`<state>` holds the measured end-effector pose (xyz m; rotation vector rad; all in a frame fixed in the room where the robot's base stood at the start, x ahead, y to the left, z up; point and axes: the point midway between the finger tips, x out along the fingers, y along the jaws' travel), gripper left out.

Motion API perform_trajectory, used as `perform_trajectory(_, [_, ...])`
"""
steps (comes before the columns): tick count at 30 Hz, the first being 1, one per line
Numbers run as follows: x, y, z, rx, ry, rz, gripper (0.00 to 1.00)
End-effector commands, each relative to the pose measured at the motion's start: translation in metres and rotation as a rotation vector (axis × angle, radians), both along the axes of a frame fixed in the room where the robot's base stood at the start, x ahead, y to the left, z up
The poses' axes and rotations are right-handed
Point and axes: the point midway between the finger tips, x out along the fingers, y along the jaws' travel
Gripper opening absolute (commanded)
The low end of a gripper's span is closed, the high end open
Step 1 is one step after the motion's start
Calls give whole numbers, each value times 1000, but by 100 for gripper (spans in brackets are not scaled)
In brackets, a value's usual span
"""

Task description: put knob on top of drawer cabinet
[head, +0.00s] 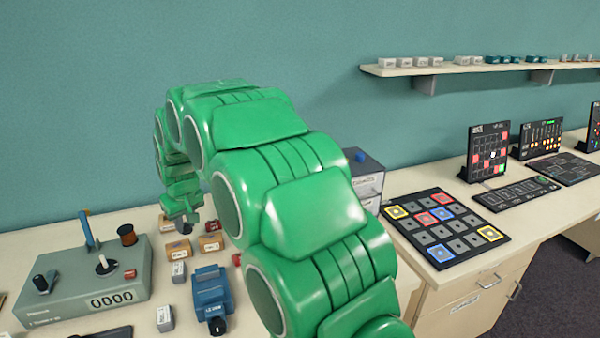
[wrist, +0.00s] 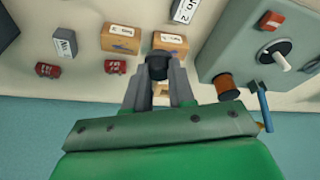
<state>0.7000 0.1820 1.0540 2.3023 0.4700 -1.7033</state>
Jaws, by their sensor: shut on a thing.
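My gripper (wrist: 158,78) points down over the table and is shut on a small black knob (wrist: 157,66), seen between the fingertips in the wrist view. In the head view my gripper (head: 184,217) is at the far end of my green arm, above small cardboard boxes. The knob is hard to make out there. The small drawer cabinet (head: 370,184) stands to the right behind my arm, partly hidden by it. It has a dark top with a small blue thing (head: 360,157) on it and pale labelled drawer fronts. My gripper is well left of the cabinet.
Cardboard boxes (wrist: 121,39), red parts (wrist: 115,66) and a grey control box (head: 86,283) with a copper spool (head: 127,235) surround the gripper. A blue device (head: 211,296) sits in front. A button panel (head: 443,226) lies right of the cabinet. A wall shelf (head: 470,66) hangs above.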

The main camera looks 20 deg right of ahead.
Motion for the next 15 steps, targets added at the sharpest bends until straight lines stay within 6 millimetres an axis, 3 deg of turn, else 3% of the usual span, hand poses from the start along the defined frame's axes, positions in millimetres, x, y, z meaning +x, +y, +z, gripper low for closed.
perform_trajectory(8, [-8, -75, 64, -1, -5, -17, 0])
perform_trajectory(15, [-34, -149, 125, -9, -1, -20, 0])
